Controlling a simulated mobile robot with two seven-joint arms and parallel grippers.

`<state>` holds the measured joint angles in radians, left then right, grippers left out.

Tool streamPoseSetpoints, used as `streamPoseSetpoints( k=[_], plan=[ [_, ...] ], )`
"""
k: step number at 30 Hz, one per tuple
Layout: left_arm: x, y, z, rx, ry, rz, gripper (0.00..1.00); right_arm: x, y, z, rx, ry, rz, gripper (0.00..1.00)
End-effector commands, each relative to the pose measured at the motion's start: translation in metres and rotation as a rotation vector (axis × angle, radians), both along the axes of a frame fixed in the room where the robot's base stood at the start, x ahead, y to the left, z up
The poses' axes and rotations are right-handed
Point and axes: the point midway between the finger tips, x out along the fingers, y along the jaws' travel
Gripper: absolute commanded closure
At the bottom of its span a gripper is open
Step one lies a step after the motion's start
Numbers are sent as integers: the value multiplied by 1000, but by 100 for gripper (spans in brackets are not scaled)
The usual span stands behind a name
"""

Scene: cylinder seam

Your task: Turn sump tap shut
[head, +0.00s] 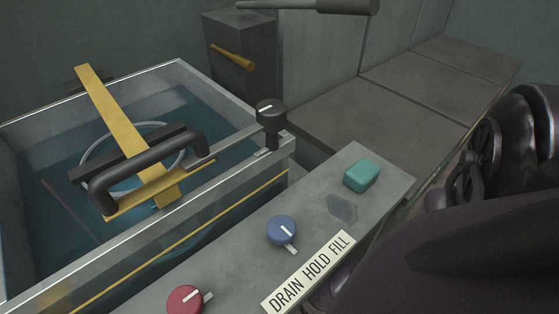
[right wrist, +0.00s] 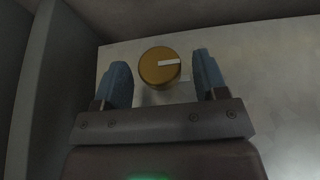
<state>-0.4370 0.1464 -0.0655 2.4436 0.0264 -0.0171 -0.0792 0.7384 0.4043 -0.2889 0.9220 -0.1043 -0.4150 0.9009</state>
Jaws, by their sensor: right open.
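A round brass-coloured knob (right wrist: 160,67) with a white pointer line shows in the right wrist view, set on a pale grey panel (right wrist: 265,80). Its pointer line points to the right. No label names it, so I cannot tell for sure that it is the sump tap. My right gripper (right wrist: 165,75) is open, with one blue finger on each side of the knob and a gap to each. I cannot tell how far the fingers are from the panel. No brass round knob shows in the head view. My left gripper is not in view.
In the head view, a water tank (head: 235,210) carries a yellow bar (head: 105,105) and a black handle (head: 150,160). A black knob (head: 270,113) stands at its corner. A grey ledge (head: 225,270) holds a red knob (head: 185,299), a blue knob (head: 281,230) and a teal block (head: 361,175).

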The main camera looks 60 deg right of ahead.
Motion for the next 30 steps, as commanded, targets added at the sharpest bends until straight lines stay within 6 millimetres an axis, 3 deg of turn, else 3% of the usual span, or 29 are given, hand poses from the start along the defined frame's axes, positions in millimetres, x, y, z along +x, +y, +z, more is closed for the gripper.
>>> streamPoseSetpoints(
  k=[10,19,30],
  plan=[
    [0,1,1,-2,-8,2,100,2,0,-2,0,-1,0,34],
    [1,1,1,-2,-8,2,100,1,0,-2,0,-1,0,80],
    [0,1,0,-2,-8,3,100,0,-1,-3,75,-14,3,81]
  ],
)
